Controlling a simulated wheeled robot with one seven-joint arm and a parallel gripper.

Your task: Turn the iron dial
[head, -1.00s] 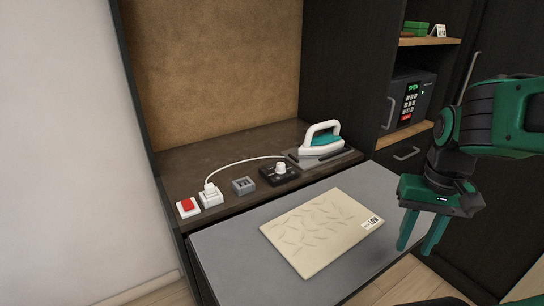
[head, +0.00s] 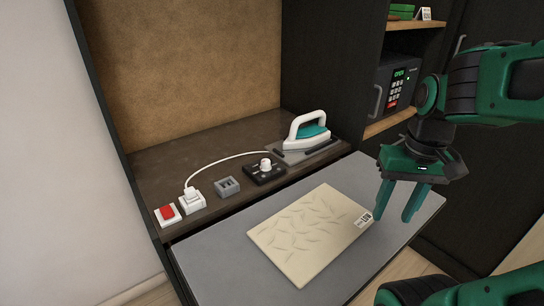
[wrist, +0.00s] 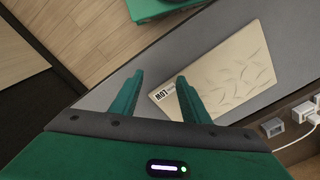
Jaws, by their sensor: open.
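The iron dial (head: 265,163) is a pale round knob on a small black box (head: 262,175) on the brown vanity top, just in front of the iron. The white and teal iron (head: 308,132) rests on a grey plate. My green gripper (head: 401,207) is open and empty, pointing down above the right part of the grey pull-out board, to the right of the dial and apart from it. In the wrist view, its two fingers (wrist: 160,97) are spread with nothing between them. The dial cannot be made out in the wrist view.
A cream patterned panel (head: 309,232) with a label lies on the grey board (head: 220,255). A red switch (head: 167,212), a white plug in a socket (head: 192,199) and a grey block (head: 227,187) line the vanity front. A safe (head: 396,88) stands on the right shelf.

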